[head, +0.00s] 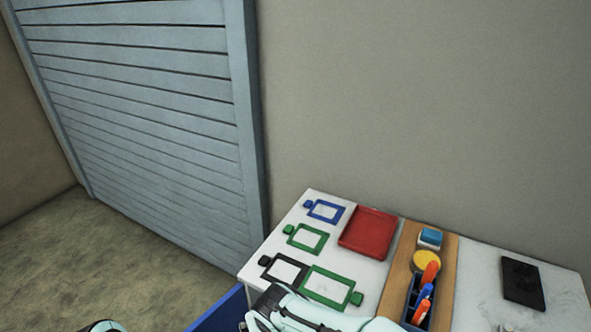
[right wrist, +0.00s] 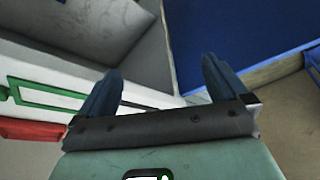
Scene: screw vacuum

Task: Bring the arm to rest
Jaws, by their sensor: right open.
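My right gripper (right wrist: 160,82) is open in the right wrist view, with its two dark fingers spread apart and nothing between them. In the head view, my mint-coloured right arm (head: 300,318) shows at the bottom edge, at the near side of the white table (head: 375,277); its fingers cannot be made out there. My left gripper is not in view.
The table holds several badge holders, including a green one (head: 334,288), a red tray (head: 368,232), a pen holder (head: 413,314) with pens, a yellow round item (head: 427,261), a blue-and-white block (head: 430,238) and a black phone-like slab (head: 522,283). A slatted panel (head: 150,100) stands left.

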